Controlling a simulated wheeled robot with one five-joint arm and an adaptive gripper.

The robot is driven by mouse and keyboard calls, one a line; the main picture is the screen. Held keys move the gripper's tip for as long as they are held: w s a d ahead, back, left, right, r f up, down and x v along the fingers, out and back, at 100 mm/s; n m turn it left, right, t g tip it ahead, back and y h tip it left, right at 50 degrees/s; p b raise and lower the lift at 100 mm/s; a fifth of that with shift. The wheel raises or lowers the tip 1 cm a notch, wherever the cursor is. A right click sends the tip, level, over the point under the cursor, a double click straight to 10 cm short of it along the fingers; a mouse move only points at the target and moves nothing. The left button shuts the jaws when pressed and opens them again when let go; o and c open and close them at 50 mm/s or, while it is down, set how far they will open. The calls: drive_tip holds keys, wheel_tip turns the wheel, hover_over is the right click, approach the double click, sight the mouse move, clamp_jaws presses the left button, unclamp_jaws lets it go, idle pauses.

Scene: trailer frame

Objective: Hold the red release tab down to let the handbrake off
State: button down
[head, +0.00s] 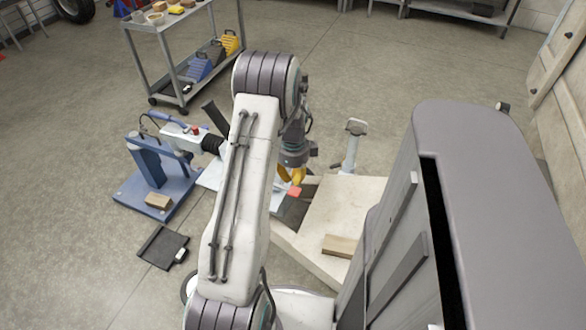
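My gripper (291,177), with yellow fingers, points down beyond my arm, partly hidden by it. Its fingertips are just above or at a red piece (295,192) on a dark part beside the pale board; I cannot tell whether they touch. The blue trailer frame (152,172) stands at left, with a white coupling and black bellows (212,144). A dark lever (213,113) rises tilted above the bellows. A small red spot (195,130) shows on the coupling. I cannot tell which red piece is the release tab. The finger opening is too small to judge.
A wooden block (158,201) lies on the blue base, and another (340,245) on the pale board (345,205). A black scale-like plate (162,246) lies on the floor. A grey post (352,145) stands behind the board. A grey cart (165,62) stands at the back left.

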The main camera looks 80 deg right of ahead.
sight(294, 194)
drive_tip(key=shift+f+b, duration=0.35)
drive_tip(key=shift+f, duration=2.7)
drive_tip(key=shift+f, duration=0.15)
drive_tip(key=f+b, duration=0.2)
drive_tip(key=shift+s+b, duration=0.2)
drive_tip(key=shift+b, duration=0.1)
drive_tip(key=shift+a, duration=0.1)
drive_tip(key=shift+r+p, duration=0.6)
drive_tip(key=shift+r, duration=0.25)
